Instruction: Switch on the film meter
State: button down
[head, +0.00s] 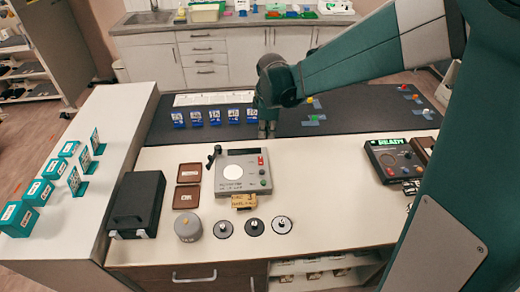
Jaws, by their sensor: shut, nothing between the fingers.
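A grey desktop device (229,184), which looks like the film meter, stands on the white counter. It has a dark display strip along its back, a white round disc, a dark lever at its left and a small red control (261,160) at its right. Its label is too small to read, and I see no lit text on its display. My gripper (267,135) points down just behind the device's back right corner, apart from the red control. It is shut and empty; its fingertips are small in this view.
A dark device (391,159) with a lit green "READY" display stands at the right. A black case (137,203), brown trays (187,197), a grey round pot (188,228) and several black discs (254,226) surround the grey device. Blue cards (215,117) stand behind it.

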aim_at(261, 158)
jog(key=shift+n, duration=0.8)
jog(key=w+a+f, duration=0.2)
jog(key=f, duration=0.1)
jog(key=shift+w+f, duration=0.1)
jog(key=shift+w, duration=0.15)
jog(key=shift+f, duration=0.1)
jog(key=shift+w+f, duration=0.3)
jog(key=shift+f, duration=2)
jog(key=shift+w+f, duration=0.35)
jog(key=shift+f, duration=1.9)
jog(key=shift+w+f, duration=0.3)
jog(key=shift+f, duration=2)
jog(key=shift+b, duration=0.35)
jog(key=shift+w+d+f+g+b, duration=0.1)
jog(key=shift+w+f+g+b, duration=0.15)
jog(key=shift+f+g+b, duration=0.4)
jog(key=shift+w+r+b, duration=0.1)
jog(key=shift+r+b, duration=0.05)
jog(key=shift+b, duration=0.4)
jog(key=shift+w, duration=0.1)
